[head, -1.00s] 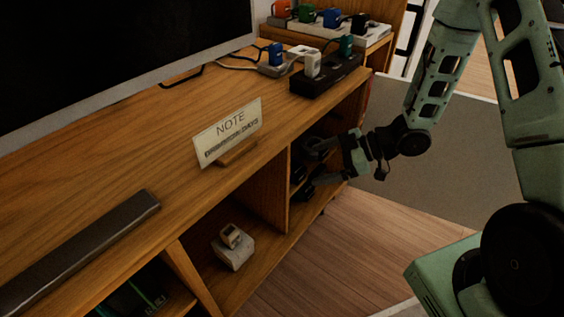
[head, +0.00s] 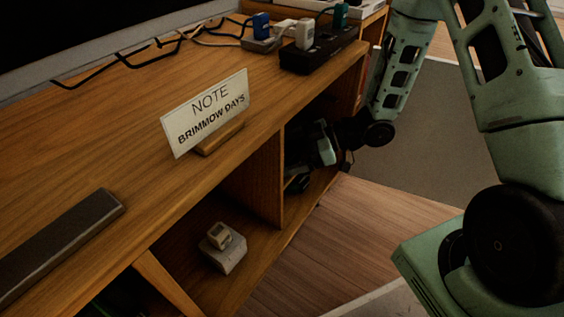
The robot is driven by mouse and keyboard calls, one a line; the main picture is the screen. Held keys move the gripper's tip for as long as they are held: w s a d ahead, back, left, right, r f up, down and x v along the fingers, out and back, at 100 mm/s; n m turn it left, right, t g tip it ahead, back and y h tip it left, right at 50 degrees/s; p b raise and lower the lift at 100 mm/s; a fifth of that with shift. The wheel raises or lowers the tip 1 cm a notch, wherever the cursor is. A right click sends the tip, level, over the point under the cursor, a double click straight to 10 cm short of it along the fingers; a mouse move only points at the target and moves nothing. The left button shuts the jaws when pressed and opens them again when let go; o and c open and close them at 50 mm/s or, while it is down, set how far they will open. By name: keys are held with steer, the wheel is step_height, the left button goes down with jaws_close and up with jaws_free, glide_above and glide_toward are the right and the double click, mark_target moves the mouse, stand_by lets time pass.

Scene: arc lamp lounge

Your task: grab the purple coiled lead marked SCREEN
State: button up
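I do not see a purple coiled lead or a SCREEN label in view. My gripper (head: 296,160) reaches into the right-hand compartment of the wooden media cabinet (head: 262,182), below its top. Its two dark fingers look spread apart, one above the other. The shadow and the cabinet divider hide part of the fingertips. I cannot see anything between them.
On the cabinet top stand a NOTE card reading BRIMMOW DAYS (head: 207,112), a dark soundbar (head: 55,250) and a black power strip (head: 318,52) with plugs. A small white device (head: 222,246) sits in the middle compartment. Floor (head: 330,240) is open in front.

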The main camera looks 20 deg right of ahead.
mark_target(288, 153)
steer(key=c, duration=1.1)
steer(key=shift+r, duration=0.1)
steer(key=shift+r+p, duration=0.85)
step_height(288, 153, up, 2)
steer(key=shift+r+p, duration=0.1)
steer(key=shift+p, duration=0.9)
steer(key=shift+s+d+f+p, duration=0.1)
steer(key=shift+s+d+p, duration=0.6)
steer(key=shift+s+p, duration=1.55)
steer(key=shift+s+d+f+p, duration=0.1)
steer(key=shift+s+d+p, duration=0.65)
steer(key=shift+s, duration=2.85)
steer(key=shift+s+d+f+p, duration=0.1)
steer(key=shift+s+d+p, duration=0.55)
steer(key=shift+s+p, duration=1.6)
